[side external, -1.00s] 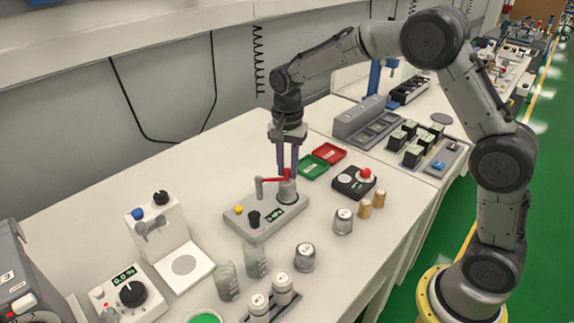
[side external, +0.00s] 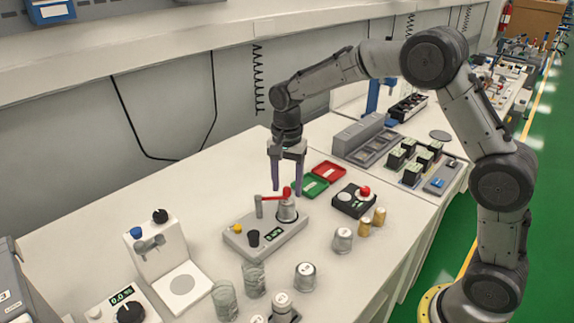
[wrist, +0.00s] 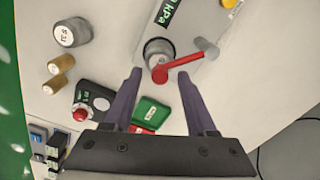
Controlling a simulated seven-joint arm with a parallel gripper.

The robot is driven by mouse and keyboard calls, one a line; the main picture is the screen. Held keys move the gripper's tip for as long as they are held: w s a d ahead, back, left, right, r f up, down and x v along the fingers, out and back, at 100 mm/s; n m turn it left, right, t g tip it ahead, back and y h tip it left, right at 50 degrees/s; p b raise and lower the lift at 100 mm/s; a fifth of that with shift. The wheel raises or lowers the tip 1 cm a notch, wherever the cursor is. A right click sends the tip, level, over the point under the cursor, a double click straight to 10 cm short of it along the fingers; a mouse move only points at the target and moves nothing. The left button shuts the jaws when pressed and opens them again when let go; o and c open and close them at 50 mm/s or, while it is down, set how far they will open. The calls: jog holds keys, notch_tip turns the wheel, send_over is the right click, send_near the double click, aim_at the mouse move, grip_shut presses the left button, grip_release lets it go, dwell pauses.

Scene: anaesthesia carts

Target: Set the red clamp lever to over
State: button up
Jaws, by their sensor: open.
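The red clamp lever (side external: 274,197) sits on a grey device base (side external: 291,229), on top of a metal cylinder (side external: 287,213). Its red arm reaches left to a grey upright handle (side external: 259,207). In the wrist view the red lever (wrist: 180,63) runs from a rounded red end over the cylinder (wrist: 157,50) to the grey handle (wrist: 208,47). My gripper (side external: 287,191) is open and empty, pointing down at the red end of the lever. In the wrist view, the rounded end shows between the fingertips of my gripper (wrist: 160,73). I cannot tell whether they touch it.
The base carries a yellow knob (side external: 237,228), a black knob (side external: 253,238) and a display. Green (side external: 311,186) and red (side external: 329,171) trays lie behind. A black box with a red button (side external: 365,191) and metal weights (side external: 342,240) stand right. Glass beakers (side external: 225,300) stand in front.

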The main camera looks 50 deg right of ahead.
aim_at(287, 188)
notch_tip(287, 188, up, 13)
jog(key=shift+r, duration=0.15)
dwell(0.4)
jog(key=s+r+n+t, duration=0.1)
jog(key=s+r+t, duration=0.1)
jog(key=s+r, duration=0.45)
jog(key=s+r+n+t, duration=0.1)
jog(key=s+r+n, duration=0.15)
jog(key=s, duration=0.75)
jog(key=s+d+f+n+t, duration=0.1)
jog(key=s+f+n+t, duration=0.1)
jog(key=s+f+n, duration=0.8)
jog(key=shift+s+f+t, duration=0.3)
jog(key=shift+s+f, duration=0.4)
jog(key=shift+s, duration=0.5)
jog(key=shift+d, duration=0.1)
